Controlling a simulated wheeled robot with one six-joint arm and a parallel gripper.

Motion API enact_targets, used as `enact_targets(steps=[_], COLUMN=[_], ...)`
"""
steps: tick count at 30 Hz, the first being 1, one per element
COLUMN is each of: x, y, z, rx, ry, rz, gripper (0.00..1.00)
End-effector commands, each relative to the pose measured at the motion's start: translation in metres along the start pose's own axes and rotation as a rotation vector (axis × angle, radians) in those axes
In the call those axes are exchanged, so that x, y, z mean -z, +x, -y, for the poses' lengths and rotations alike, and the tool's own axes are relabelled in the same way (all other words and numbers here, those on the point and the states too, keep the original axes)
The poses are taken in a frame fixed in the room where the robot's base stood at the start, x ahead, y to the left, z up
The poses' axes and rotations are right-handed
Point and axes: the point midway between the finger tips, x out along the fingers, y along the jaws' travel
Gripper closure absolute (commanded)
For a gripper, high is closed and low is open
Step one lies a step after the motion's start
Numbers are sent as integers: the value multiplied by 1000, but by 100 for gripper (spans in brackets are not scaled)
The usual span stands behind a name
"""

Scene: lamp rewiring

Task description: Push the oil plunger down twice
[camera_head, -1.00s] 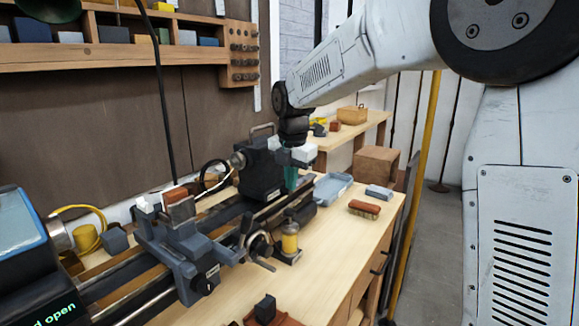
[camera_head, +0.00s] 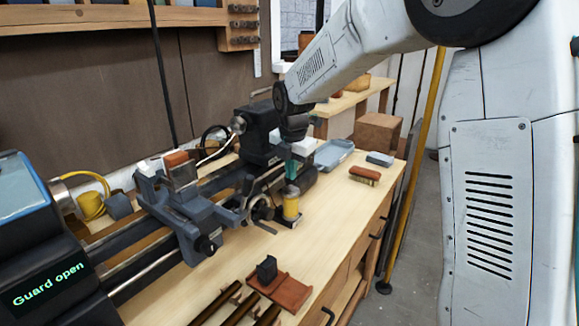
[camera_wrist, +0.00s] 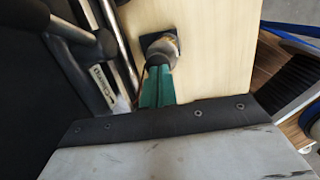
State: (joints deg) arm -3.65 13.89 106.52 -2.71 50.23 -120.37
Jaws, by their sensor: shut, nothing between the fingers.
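The oil plunger unit (camera_head: 291,206) is a small yellow-bodied pot with a dark cap, standing on a dark base on the bench beside the lathe. My gripper (camera_head: 291,175) points straight down with its green fingers shut and empty, its tips at or just over the pot's top. In the wrist view the green fingers (camera_wrist: 159,72) reach to the pot's rounded top (camera_wrist: 160,48), which sits on a dark square base. I cannot tell whether the tips touch the plunger.
The lathe (camera_head: 190,215) runs along the left, with its handwheel (camera_head: 260,208) close beside the pot. A blue tray (camera_head: 333,154), a brush (camera_head: 364,175) and a grey-blue block (camera_head: 380,159) lie behind and right. A brown pad (camera_head: 283,291) lies in front. Bench between is clear.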

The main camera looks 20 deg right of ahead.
Motion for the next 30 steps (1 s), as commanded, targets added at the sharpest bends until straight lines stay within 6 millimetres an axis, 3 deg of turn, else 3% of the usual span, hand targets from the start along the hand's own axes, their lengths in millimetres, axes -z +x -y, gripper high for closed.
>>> enact_targets(steps=[4,16,20,30], x=[3,4,4,5], y=[17,13,-7,-86], z=[3,3,0,-2], rx=[2,4,-2,-7], ry=[0,-1,-4,-6], rz=[-2,-3,0,3], gripper=[100,100,100,100])
